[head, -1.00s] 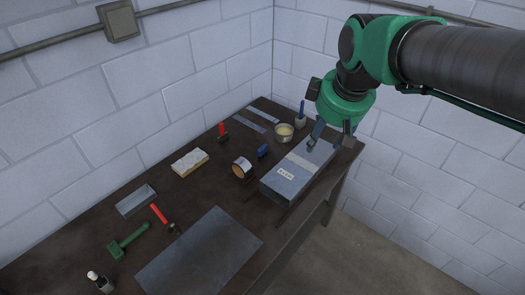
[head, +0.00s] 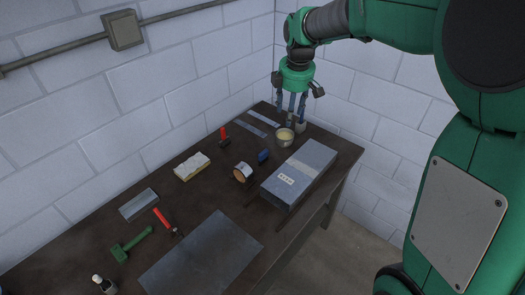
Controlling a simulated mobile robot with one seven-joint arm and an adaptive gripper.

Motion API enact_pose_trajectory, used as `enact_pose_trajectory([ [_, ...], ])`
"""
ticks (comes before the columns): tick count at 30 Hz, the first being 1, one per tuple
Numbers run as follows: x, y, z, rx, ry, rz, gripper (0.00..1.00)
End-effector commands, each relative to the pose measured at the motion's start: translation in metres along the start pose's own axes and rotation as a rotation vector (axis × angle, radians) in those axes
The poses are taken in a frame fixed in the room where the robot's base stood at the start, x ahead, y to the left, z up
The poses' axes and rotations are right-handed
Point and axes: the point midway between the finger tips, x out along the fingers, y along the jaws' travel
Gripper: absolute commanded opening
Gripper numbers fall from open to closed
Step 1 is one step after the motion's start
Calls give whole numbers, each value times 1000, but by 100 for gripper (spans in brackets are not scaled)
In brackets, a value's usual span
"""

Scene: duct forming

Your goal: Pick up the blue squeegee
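A small blue block-like piece (head: 263,156), which looks like the blue squeegee, lies on the dark table between the tape roll and the long grey duct piece. My gripper (head: 291,106) points down over the far end of the table, up and to the right of the blue piece and apart from it. Its fingers look spread, with nothing clearly held. They overlap in the picture with a blue-handled tool standing in a small grey cup (head: 300,127), so I cannot tell the gap between them.
A bowl of pale paste (head: 284,137) stands just below my gripper in the picture. The grey duct piece (head: 300,172) lies at the right. A tape roll (head: 242,172), red-handled tool (head: 224,138), sponge-like block (head: 192,166), green mallet (head: 131,243) and metal sheet (head: 203,255) lie around.

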Motion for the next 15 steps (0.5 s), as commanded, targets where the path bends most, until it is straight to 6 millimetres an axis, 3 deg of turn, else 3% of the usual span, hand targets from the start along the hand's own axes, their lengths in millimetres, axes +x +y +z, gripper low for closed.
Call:
enact_pose_trajectory([
  [15, 102, 76, -44, -394, -5, -85, 49],
])
